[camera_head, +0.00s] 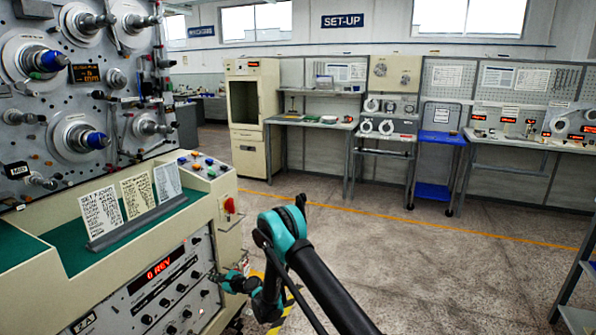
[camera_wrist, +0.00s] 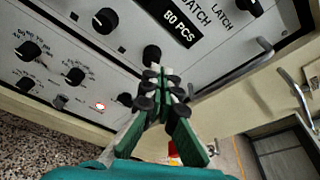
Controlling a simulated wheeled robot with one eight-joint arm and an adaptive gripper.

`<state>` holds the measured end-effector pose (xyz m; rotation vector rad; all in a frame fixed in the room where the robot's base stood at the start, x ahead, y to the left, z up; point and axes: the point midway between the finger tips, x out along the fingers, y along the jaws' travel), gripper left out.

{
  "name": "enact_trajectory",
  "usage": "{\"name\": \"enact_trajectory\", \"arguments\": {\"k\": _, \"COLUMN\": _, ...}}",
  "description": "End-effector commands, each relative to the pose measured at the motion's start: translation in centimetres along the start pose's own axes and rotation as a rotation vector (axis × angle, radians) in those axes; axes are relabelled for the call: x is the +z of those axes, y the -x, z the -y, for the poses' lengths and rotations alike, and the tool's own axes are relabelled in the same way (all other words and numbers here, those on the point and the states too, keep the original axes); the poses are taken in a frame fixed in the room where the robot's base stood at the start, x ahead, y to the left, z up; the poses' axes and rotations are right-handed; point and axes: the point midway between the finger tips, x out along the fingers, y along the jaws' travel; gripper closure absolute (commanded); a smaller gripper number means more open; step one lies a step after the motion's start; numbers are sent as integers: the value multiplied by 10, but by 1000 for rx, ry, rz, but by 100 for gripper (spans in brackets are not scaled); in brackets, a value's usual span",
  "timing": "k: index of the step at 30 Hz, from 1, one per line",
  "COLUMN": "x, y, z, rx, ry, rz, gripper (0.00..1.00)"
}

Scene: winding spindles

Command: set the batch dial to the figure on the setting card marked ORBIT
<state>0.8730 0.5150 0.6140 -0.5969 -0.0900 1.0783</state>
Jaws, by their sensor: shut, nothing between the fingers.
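Three setting cards, white (camera_head: 101,212), cream (camera_head: 138,195) and white (camera_head: 167,182), stand in a rack on the green-topped desk; their writing is too small to read, so I cannot tell which is marked ORBIT. In the wrist view a dark display (camera_wrist: 176,22) seems to read 80 PCS, beside the word BATCH. A black knob (camera_wrist: 152,54) sits just below it, probably the batch dial. My gripper (camera_wrist: 161,73) is shut and empty, its tips close to this knob and partly overlapping it in view; I cannot tell whether they touch. My gripper (camera_head: 230,282) also shows at the panel's right side.
The panel has several other knobs (camera_wrist: 105,20), a metal handle (camera_wrist: 232,68) right of my fingers, and a red-lettered 0 REV display (camera_head: 165,264). A red button (camera_head: 229,206) is on the desk's end. Open floor (camera_head: 420,250) lies to the right.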

Motion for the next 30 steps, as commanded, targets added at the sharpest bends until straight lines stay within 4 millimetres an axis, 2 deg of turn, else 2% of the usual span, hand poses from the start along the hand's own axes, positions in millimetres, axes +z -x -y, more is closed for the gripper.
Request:
{"name": "enact_trajectory", "arguments": {"k": 16, "x": 14, "y": -56, "z": 0, "rx": 2, "ry": 2, "rz": 0, "gripper": 100}}
{"name": "enact_trajectory", "arguments": {"k": 22, "x": 16, "y": -64, "z": 0, "rx": 1, "ry": 1, "rz": 0, "gripper": 100}}
{"name": "enact_trajectory", "arguments": {"k": 30, "x": 17, "y": -65, "z": 0, "rx": 1, "ry": 1, "rz": 0, "gripper": 100}}
